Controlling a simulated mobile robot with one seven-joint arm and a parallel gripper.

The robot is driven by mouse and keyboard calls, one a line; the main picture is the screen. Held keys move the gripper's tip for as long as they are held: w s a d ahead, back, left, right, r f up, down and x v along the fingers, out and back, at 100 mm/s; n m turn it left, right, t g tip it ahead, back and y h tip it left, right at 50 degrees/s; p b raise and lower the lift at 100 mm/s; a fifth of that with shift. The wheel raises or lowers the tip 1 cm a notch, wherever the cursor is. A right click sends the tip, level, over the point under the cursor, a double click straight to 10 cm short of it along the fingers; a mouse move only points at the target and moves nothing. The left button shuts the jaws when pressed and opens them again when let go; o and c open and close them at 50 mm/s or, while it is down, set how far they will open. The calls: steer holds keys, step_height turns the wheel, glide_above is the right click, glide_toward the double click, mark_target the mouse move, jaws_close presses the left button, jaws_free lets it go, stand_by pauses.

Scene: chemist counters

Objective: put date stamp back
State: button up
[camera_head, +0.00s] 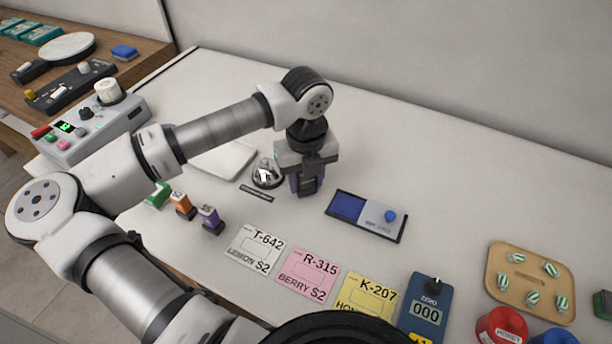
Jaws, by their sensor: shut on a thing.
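My gripper (306,190) points down over the middle of the white counter, shut on a small dark thing. I take this to be the date stamp (306,184); the fingers hide most of it, and I cannot tell whether its base touches the counter. A dark label strip (256,193) with writing too small to read lies left of my gripper, in front of a shiny bell-like dome (266,172). A blue and grey ink pad tray (366,215) with a blue knob lies to the right of my gripper.
Green (158,194), orange (182,205) and purple (210,219) stamps stand left of my gripper. White (254,249), pink (307,274) and yellow (367,293) cards lie in front, beside a blue counter device (425,308). A wooden tray (530,280) holds striped sweets. The back right is clear.

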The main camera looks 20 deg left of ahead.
steer(key=shift+f, duration=0.15)
steer(key=o, duration=0.8)
step_height(320, 180, up, 12)
steer(key=shift+r+b, duration=0.2)
steer(key=shift+b, duration=0.7)
